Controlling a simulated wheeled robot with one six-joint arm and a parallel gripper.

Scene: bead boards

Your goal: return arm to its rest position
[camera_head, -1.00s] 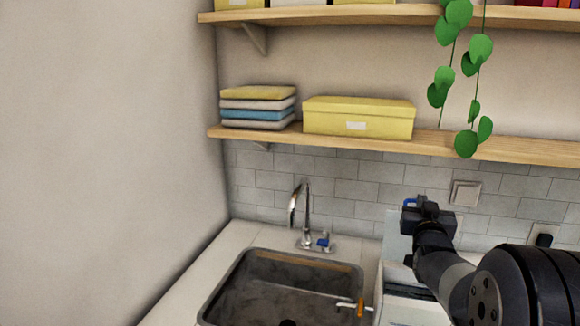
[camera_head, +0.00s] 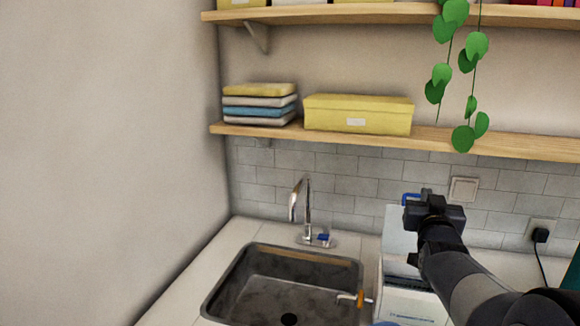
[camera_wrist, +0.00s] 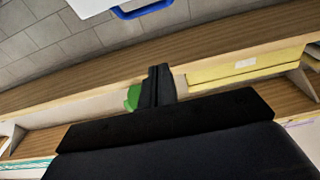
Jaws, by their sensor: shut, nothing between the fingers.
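My gripper (camera_head: 428,194) is raised in front of the tiled wall, right of the sink, in the head view. The dark arm runs up to it from the lower right corner. In the wrist view the two black fingers (camera_wrist: 158,82) are together with nothing between them. A blue piece (camera_head: 411,198) shows just left of the gripper. I cannot tell whether it touches the gripper.
The sink (camera_head: 235,268) with its tap (camera_head: 306,205) lies left of the arm. A lower shelf (camera_head: 290,131) holds a yellow box (camera_head: 358,114) and folded cloths (camera_head: 260,104). A plant (camera_head: 462,138) hangs above the gripper. A plug (camera_head: 540,235) is at right.

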